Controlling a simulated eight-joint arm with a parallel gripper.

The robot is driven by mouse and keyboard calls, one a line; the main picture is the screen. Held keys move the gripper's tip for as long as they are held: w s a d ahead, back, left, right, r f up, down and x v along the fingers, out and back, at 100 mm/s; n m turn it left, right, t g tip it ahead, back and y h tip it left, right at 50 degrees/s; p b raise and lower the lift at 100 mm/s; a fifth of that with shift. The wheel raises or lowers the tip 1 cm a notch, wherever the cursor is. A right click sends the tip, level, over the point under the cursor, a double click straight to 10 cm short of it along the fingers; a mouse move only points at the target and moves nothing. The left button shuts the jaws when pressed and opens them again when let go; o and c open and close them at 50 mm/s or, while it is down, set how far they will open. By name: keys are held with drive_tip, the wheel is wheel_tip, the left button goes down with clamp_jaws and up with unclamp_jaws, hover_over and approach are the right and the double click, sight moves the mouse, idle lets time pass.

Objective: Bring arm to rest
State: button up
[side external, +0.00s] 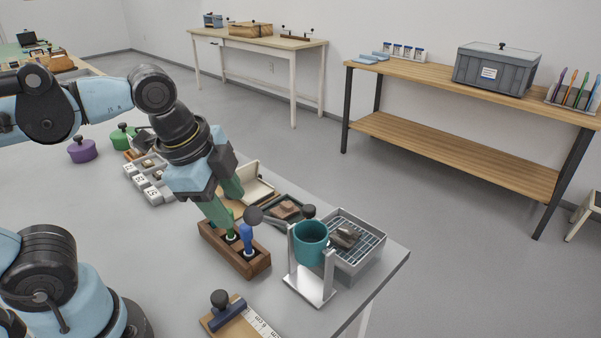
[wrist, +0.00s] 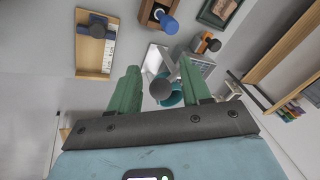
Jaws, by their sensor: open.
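My gripper (side external: 224,205) has green fingers and is above the wooden block holder on the grey table (side external: 75,205). Blue and green handled tools stand in the wooden holder (side external: 255,264). In the wrist view my gripper (wrist: 155,82) has its two fingers spread apart. A dark round knob (wrist: 160,89) shows between the fingers in that view. I cannot tell how far it is from them. No object is seen held.
A teal cup (side external: 311,243) sits in a white stand beside a grey tray (side external: 372,262) with a wire rack. A wooden measuring board (side external: 240,322) lies at the front edge. Purple (side external: 82,151) and green (side external: 120,139) lidded pots stand at the back left.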

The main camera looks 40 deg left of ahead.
drive_tip(key=w+a+f+n+t, duration=0.3)
drive_tip(key=w+a+n, duration=0.1)
drive_tip(key=n, duration=0.7)
drive_tip(key=shift+w+f, duration=0.3)
drive_tip(key=shift+w, duration=0.05)
